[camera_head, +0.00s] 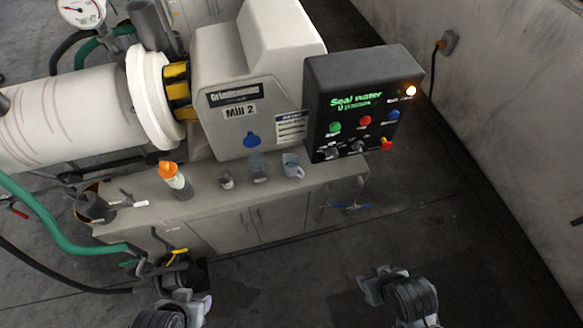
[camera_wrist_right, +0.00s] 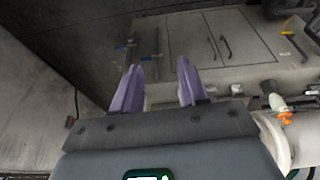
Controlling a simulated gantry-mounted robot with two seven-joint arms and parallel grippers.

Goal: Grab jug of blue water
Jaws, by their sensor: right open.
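A small clear jug (camera_head: 292,167) with a handle on its right stands upright on the grey cabinet top (camera_head: 210,205), near its right end; its contents look pale bluish. A blue-grey clear vessel (camera_head: 258,168) stands just left of it. My right gripper (camera_head: 374,284) is low at the front right, well apart from the jug. In the right wrist view its purple fingers (camera_wrist_right: 158,64) are spread with nothing between them, and the jug cannot be made out. My left gripper (camera_head: 190,300) is low in front of the cabinet; its fingers are unclear.
A small cup (camera_head: 226,181), an orange-capped bottle (camera_head: 175,180) and a dark pot (camera_head: 94,204) stand further left on the cabinet. The mill (camera_head: 250,70) and black control panel (camera_head: 362,110) rise behind. A green hose (camera_head: 60,235) runs at the left. Floor at right is clear.

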